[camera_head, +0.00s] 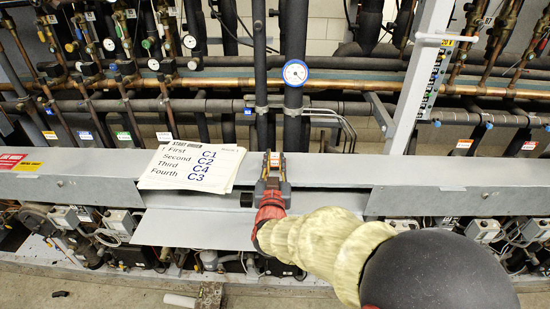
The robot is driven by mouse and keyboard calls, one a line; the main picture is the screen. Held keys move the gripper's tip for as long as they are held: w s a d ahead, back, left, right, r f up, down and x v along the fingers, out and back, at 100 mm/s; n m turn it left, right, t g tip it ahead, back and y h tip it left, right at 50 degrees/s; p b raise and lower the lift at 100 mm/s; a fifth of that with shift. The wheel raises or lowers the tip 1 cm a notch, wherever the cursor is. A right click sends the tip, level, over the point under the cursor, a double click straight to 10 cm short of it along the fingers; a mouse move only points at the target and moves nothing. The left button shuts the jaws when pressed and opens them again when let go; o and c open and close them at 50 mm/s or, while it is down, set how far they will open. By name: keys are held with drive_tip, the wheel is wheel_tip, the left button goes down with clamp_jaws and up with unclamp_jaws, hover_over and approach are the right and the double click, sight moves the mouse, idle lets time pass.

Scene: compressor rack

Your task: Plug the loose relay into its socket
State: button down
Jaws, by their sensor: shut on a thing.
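My gripper (274,163) is in the middle of the head view, at the grey ledge just right of the paper stack. Its dark fingers are shut on a small orange-brown piece, which looks like the relay, though the fingers cover most of it. A small black block (247,200) shows at the left of my gripper, below the ledge's front edge. I cannot tell whether it is the socket. No other socket can be made out, and the area under my gripper and wrist is hidden.
A paper stack (192,167) listing a start order lies on the grey ledge (330,172), close left of my gripper. A grey panel (195,229) tilts below it. Pipes and a blue-rimmed gauge (295,72) stand behind. The ledge right of my gripper is clear.

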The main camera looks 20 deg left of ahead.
drive_tip(key=v, duration=1)
idle(0.3)
drive_tip(key=shift+s+f, duration=0.1)
idle(0.3)
